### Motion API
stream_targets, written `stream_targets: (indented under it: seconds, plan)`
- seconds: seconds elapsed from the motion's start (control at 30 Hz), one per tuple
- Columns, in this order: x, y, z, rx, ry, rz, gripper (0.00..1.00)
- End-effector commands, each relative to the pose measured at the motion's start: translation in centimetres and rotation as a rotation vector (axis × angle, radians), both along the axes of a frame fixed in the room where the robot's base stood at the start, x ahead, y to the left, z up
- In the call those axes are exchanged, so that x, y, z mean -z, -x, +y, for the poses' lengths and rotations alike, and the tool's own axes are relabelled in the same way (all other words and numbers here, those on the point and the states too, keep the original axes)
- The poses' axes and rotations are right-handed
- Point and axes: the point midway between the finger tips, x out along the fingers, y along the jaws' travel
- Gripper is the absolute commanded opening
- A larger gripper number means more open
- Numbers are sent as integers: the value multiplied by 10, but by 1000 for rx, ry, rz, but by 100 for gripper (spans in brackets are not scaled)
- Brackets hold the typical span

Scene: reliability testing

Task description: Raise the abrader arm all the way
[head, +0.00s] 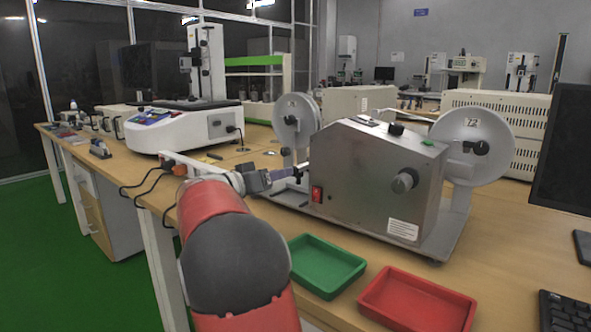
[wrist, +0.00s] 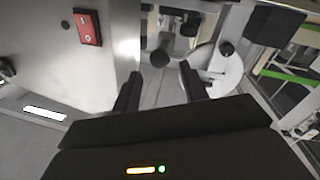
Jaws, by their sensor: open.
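The abrader (head: 365,180) is a grey metal box with white discs at both sides, on a base plate on the bench. My red arm reaches to its left end, where my gripper (head: 296,173) is beside the red switch. In the wrist view my gripper (wrist: 160,85) has its two dark fingers apart with nothing clearly held. A dark round knob (wrist: 160,60) on a metal part shows just beyond and between the fingertips. I cannot tell whether it belongs to the abrader arm. The arm's height is not clear in either view.
A green tray (head: 326,265) and a red tray (head: 417,302) lie in front of the abrader. A monitor (head: 562,150) and keyboard (head: 566,311) are at the right. A white instrument (head: 180,128) stands at the left, with cables near the bench edge.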

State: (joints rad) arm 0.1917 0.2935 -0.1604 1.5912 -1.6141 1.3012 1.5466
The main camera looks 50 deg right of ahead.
Motion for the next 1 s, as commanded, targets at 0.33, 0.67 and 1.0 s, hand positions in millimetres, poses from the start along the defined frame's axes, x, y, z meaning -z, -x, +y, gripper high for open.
stream_targets:
  seconds: [0.33,0.67,1.0]
  plan:
    - [-1,5,-51,2,-3,3,44]
    - [1,5,-57,-1,-4,3,44]
    - [1,5,-57,-1,-4,3,4]
